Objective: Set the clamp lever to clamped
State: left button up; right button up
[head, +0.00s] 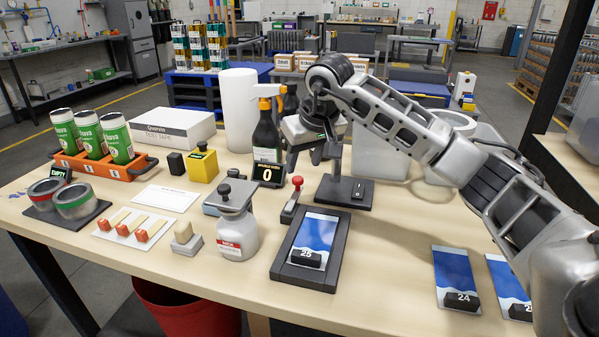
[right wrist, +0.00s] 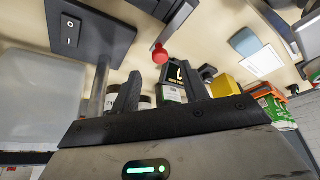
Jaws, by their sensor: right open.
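The clamp lever (head: 297,182) has a red knob and stands up at the far end of a small dark and grey base (head: 290,209), just left of the printing bed (head: 305,277). I cannot tell from its angle whether it is clamped. The red knob also shows in the right wrist view (right wrist: 160,54), above and between the fingers. My right gripper (head: 314,155) is open and empty, above and behind the lever, apart from it. Its two dark fingers show in the right wrist view (right wrist: 160,88). My left gripper is not in view.
A switch post (head: 345,193) stands right of the lever, and a counter reading 0 (head: 268,174) and a spray bottle (head: 266,135) stand left of the gripper. Blue sheets (head: 455,275) lie at right.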

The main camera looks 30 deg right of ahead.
aim_at(298, 178)
jog(key=x, duration=0.5)
grip_shut()
